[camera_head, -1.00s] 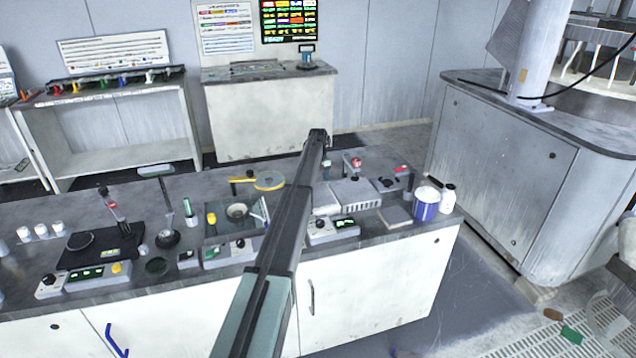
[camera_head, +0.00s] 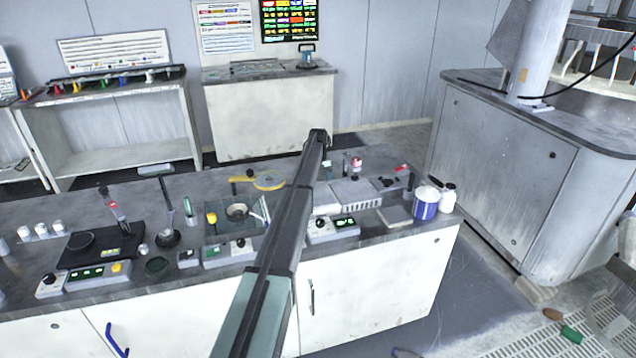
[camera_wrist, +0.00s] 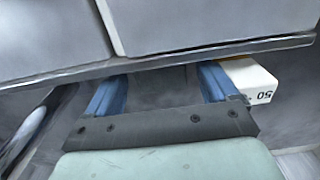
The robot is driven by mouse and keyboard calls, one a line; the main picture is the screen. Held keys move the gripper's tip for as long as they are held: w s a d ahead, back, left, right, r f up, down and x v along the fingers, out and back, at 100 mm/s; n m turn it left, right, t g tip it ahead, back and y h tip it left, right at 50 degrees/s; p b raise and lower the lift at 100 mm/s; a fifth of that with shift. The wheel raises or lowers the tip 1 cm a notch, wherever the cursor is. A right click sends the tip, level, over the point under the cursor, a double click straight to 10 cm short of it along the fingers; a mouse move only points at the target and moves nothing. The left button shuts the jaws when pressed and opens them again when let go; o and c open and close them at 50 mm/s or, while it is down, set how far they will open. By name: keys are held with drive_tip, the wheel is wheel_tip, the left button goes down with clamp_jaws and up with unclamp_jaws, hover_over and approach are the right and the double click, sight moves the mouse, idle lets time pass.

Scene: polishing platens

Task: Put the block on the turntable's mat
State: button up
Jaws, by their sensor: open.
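My gripper (camera_wrist: 160,76) is open in the wrist view, its two blue fingers apart with only a grey surface between them. A white block-like piece (camera_wrist: 252,80) marked "50" lies just outside the right finger, close to it or touching; I cannot tell if it is the task's block. In the head view my arm hides the gripper. A dark round plate (camera_head: 80,241) on a black base stands at the bench's left, and a round platen (camera_head: 237,211) sits in a dark tray near the middle. I cannot tell which is the turntable; no mat is clearly visible.
The grey bench (camera_head: 130,190) carries several small devices. A white-and-blue tub (camera_head: 426,204) and a white bottle (camera_head: 448,198) stand at its right end. In the wrist view, a long grey edge (camera_wrist: 190,58) crosses beyond the fingers.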

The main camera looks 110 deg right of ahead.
wheel_tip(320, 180, up, 11)
drive_tip(key=shift+o, duration=0.4)
drive_tip(key=shift+r, duration=0.55)
drive_tip(key=f, duration=0.7)
drive_tip(key=shift+w+d+f, duration=0.1)
drive_tip(key=shift+d, duration=0.25)
drive_tip(key=shift+a+f, duration=0.15)
drive_tip(key=shift+f, duration=1.15)
drive_tip(key=shift+a+f, duration=0.1)
drive_tip(key=shift+f, duration=1.2)
drive_tip(key=c, duration=1.3)
